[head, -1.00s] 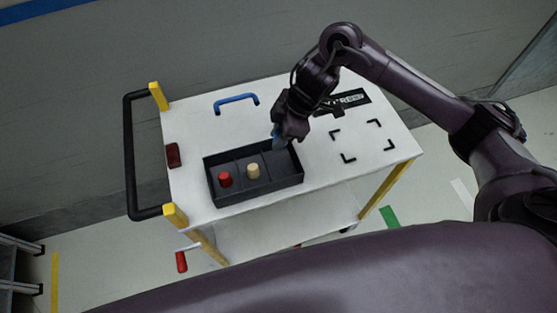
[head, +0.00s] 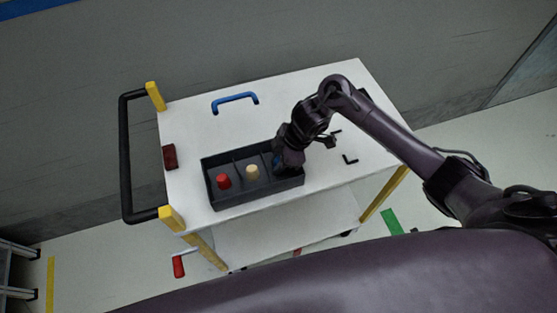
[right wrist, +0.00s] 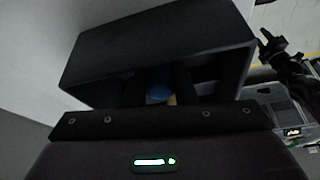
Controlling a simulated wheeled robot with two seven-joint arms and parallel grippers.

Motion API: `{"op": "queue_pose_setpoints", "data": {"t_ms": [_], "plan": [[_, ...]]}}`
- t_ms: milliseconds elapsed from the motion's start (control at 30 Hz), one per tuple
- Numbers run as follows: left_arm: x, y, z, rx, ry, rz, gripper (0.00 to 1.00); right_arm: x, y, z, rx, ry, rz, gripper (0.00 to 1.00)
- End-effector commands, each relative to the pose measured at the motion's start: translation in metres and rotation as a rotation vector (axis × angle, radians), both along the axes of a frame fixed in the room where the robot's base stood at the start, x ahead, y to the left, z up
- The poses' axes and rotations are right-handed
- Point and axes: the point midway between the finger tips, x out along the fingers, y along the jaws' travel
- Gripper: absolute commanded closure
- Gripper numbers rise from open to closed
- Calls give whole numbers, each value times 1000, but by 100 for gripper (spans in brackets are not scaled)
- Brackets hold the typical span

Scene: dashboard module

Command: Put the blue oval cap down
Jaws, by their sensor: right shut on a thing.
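The blue oval cap (head: 275,160) is mostly hidden by my right gripper (head: 281,168). That gripper is shut on the cap and reaches down into the right compartment of the dark tray (head: 228,203). In the right wrist view the blue cap (right wrist: 159,92) shows between the dark fingers, with the tray's walls (right wrist: 150,45) around them. I cannot tell whether the cap touches the tray floor. At that view's right edge is a dark jointed part, perhaps my left gripper (right wrist: 270,45), too dark to read.
A red cap (head: 223,181) stands in the tray's left compartment and a cream cap (head: 252,172) in the middle one. A blue handle (head: 235,101) and a dark red block (head: 169,157) are on the white cart top (head: 195,130). Black corner marks (head: 350,160) lie right of the tray.

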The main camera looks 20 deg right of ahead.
Motion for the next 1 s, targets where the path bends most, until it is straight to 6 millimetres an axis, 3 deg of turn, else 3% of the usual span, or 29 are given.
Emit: {"op": "queue_pose_setpoints", "data": {"t_ms": [133, 167, 300, 667, 767, 1000], "plan": [[-1, 0, -2, 0, 1, 0, 64, 0, 0, -3, 0, 0, 0, 97], [-1, 0, -1, 0, 1, 0, 64, 0, 0, -2, 0, 0, 0, 73], [-1, 0, -1, 0, 1, 0, 64, 0, 0, -2, 0, 0, 0, 54], [-1, 0, 0, -1, 2, 0, 64, 0, -1, 3, 0, -1, 0, 54], [-1, 0, -2, -1, 2, 0, 64, 1, -6, 15, 0, -5, 0, 54], [-1, 0, 6, 0, 2, 1, 64, -2, -28, 66, -6, -7, 0, 54]]}}
